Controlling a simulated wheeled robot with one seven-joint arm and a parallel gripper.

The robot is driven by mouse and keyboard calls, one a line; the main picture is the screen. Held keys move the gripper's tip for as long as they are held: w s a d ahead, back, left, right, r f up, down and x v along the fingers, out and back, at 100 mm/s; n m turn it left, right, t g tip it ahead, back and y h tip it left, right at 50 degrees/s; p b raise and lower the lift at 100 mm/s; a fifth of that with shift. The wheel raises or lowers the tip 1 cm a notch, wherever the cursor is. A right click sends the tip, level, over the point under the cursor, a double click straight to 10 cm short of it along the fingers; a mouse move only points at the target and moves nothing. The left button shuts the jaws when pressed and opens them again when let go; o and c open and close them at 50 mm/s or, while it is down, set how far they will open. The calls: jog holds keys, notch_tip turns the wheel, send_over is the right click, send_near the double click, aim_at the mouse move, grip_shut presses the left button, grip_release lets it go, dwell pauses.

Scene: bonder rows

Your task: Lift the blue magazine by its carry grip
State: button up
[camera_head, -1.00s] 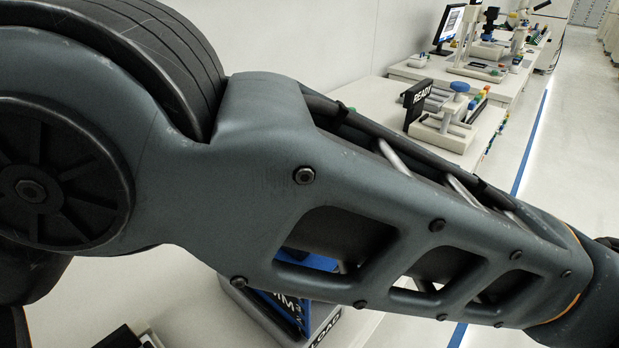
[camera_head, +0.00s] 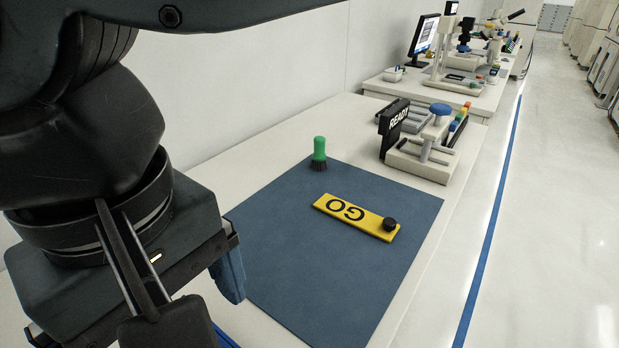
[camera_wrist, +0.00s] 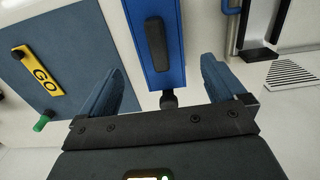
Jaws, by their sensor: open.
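The blue magazine (camera_wrist: 176,72) shows in the wrist view as a long blue block with a black bar-shaped carry grip (camera_wrist: 156,40) on its face. A dark round knob sits at its near end. My gripper (camera_wrist: 161,66) is open, with one blue-grey finger to each side of the magazine in this view. Neither finger appears to touch it, and I cannot tell the height gap. In the head view my gripper is at the lower left with one finger showing. Only a sliver of blue shows below it at the bottom edge.
A blue-grey mat (camera_head: 275,230) on the bench holds a yellow GO plate (camera_head: 350,212) with a black knob. A green brush (camera_head: 319,152) stands at its far edge. A READY sign (camera_head: 394,125) and a fixture (camera_head: 425,150) are beyond. The aisle at right is clear.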

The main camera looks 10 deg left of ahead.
aim_at(225, 341)
jog(key=shift+w+f+p, duration=0.1)
jog(key=shift+f+p, duration=0.25)
jog(key=shift+f, duration=3.2)
jog(key=shift+c, duration=0.3)
jog(key=c, duration=1.4)
jog(key=shift+r, duration=0.15)
